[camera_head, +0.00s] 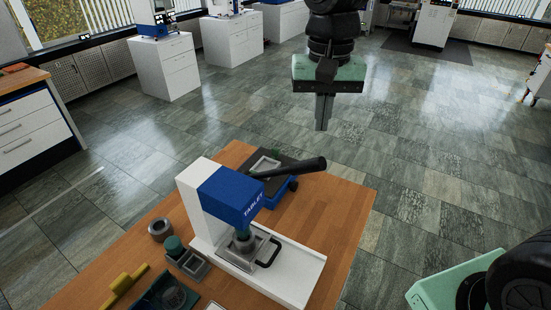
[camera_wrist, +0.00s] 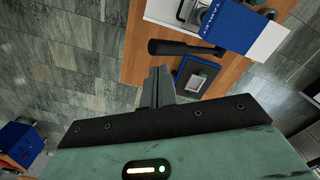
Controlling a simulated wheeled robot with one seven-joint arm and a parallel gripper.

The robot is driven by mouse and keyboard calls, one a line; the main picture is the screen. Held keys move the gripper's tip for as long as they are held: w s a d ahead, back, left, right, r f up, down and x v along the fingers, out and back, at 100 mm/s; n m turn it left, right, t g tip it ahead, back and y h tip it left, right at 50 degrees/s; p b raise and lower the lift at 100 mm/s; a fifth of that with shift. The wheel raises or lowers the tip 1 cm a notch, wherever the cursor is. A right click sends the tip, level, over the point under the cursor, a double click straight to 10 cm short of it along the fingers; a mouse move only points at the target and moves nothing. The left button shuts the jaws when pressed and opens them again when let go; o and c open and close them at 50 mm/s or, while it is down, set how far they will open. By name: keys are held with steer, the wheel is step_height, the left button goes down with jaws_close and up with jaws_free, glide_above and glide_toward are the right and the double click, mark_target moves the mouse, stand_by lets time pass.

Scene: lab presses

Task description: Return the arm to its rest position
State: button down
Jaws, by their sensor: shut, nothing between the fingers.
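My gripper (camera_head: 322,112) hangs from the top of the head view, pointing down over the floor beyond the far edge of the wooden table. Its fingers are together with nothing between them. In the wrist view the shut fingers (camera_wrist: 158,88) point toward the table edge. A part of my own arm (camera_head: 470,285) shows at the lower right of the head view. The blue and white tablet press (camera_head: 232,195) stands on the table, below and left of my gripper in the picture and apart from it.
The wooden table (camera_head: 335,205) also holds a tray (camera_head: 262,165), a metal ring (camera_head: 160,229), a small grey box (camera_head: 188,262), a yellow piece (camera_head: 124,288) and a dark green tray (camera_head: 165,294). White cabinets (camera_head: 165,66) stand behind. The tiled floor around my gripper is clear.

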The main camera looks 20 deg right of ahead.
steer(key=s+a+f+n+b, duration=0.3)
steer(key=s+f+n+b, duration=0.2)
steer(key=s+f+b, duration=0.3)
steer(key=s+a+f+n+b, duration=0.3)
steer(key=s+f+n+b, duration=0.2)
steer(key=s+f, duration=0.6)
step_height(320, 180, down, 3)
steer(key=b, duration=0.2)
steer(key=shift+a+n+y+b, duration=0.15)
steer(key=shift+n+y+b, duration=0.15)
steer(key=shift+n+b, duration=0.1)
steer(key=shift+r, duration=0.1)
